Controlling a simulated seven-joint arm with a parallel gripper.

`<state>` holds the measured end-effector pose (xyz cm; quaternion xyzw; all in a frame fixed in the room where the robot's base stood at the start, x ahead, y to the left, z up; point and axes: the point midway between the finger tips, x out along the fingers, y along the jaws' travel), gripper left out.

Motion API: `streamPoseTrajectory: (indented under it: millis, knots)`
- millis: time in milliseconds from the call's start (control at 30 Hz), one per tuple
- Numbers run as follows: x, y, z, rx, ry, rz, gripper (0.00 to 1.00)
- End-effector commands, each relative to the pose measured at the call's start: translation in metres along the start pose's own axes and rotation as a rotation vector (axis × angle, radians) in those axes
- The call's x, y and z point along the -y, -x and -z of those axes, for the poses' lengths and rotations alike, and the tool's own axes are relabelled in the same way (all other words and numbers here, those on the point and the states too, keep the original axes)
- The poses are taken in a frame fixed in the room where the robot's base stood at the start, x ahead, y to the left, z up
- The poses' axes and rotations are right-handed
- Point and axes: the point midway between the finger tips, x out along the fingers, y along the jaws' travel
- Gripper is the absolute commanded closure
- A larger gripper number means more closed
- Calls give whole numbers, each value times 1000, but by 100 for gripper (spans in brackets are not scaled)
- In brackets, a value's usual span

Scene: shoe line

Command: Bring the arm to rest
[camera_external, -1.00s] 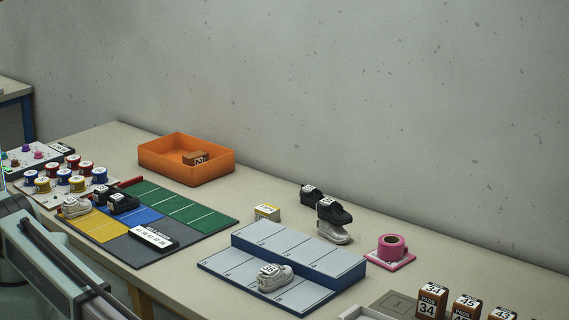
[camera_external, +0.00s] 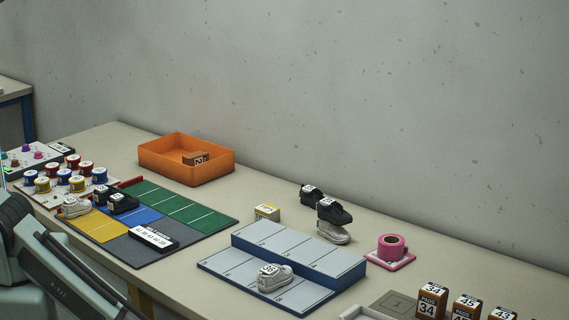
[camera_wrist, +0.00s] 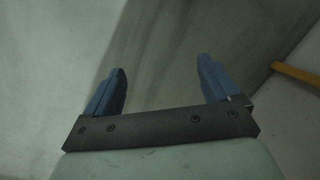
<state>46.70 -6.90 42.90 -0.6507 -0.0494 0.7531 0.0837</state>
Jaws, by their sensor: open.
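My gripper (camera_wrist: 162,80) shows in the wrist view with its two blue fingers apart and nothing between them. It hangs over a plain grey surface, away from the table's objects. In the external view only my arm's links show at the lower left, beside the table's front edge; the gripper is outside that picture.

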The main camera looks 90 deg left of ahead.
Motion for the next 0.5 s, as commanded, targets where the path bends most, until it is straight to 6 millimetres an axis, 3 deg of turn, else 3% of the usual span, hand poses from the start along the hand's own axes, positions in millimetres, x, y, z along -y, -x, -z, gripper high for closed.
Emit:
streamPoseTrajectory:
  millis: [33, 100, 300, 500]
  knots:
    - [14, -9, -30, 56, 4, -11, 11]
    - [27, -20, -65, 130, 2, -31, 11]
    - [49, -36, -154, 314, -4, -111, 11]
    - [54, -40, -205, 418, -11, -176, 11]
